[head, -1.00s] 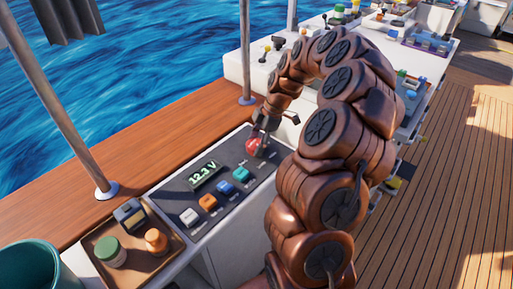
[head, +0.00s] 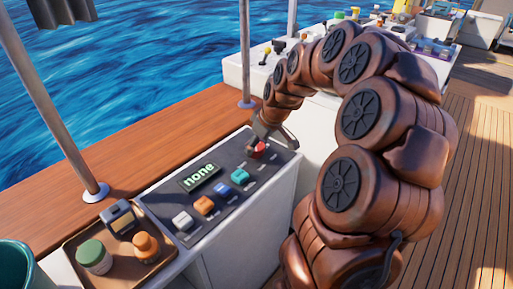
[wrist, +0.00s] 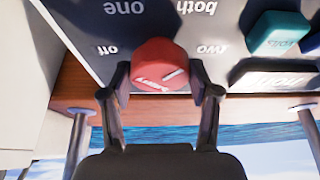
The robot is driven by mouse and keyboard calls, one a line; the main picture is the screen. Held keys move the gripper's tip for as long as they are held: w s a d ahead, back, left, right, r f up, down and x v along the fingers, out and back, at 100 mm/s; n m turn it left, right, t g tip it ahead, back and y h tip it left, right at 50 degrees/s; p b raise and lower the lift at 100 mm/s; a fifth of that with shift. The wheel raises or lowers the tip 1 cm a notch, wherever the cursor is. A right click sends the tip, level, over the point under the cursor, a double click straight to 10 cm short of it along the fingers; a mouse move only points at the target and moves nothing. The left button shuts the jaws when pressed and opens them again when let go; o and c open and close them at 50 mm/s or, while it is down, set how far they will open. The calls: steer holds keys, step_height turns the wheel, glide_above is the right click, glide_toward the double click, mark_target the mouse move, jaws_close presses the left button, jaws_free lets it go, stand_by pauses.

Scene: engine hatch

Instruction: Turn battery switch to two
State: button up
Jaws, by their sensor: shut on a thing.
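The red battery switch knob (wrist: 158,62) sits on the dark panel (wrist: 85,20). In the wrist view the labels appear upside down around it: "off" (wrist: 107,50), "one" (wrist: 124,8), "both" (wrist: 197,7) and "two" (wrist: 211,49). White marks show on the knob, but I cannot tell which label it points to. My gripper (wrist: 160,75) has one finger on each side of the knob and is shut on it. In the head view the knob (head: 258,150) is partly hidden by my gripper (head: 262,140). The display (head: 199,177) reads "none".
Teal (head: 240,176), blue (head: 222,188), orange (head: 204,204) and white (head: 182,221) rocker switches line the panel near the knob. A tray (head: 150,267) with jars stands at the front left. A metal post (head: 245,60) rises behind the panel.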

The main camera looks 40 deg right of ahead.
steer(key=m+h, duration=0.1)
steer(key=m, duration=0.3)
steer(key=shift+a+m+h, duration=0.1)
steer(key=shift+m+h, duration=0.2)
steer(key=shift+h, duration=0.1)
steer(key=m, duration=0.2)
steer(key=m+h, duration=0.1)
steer(key=m, duration=0.1)
steer(key=shift+m+g+h+p, duration=0.3)
steer(key=shift+m, duration=0.1)
steer(key=shift+a, duration=0.1)
steer(key=o, duration=1.2)
steer(key=shift+c, duration=0.2)
steer(key=v, duration=1.2)
steer(key=shift+a, duration=0.15)
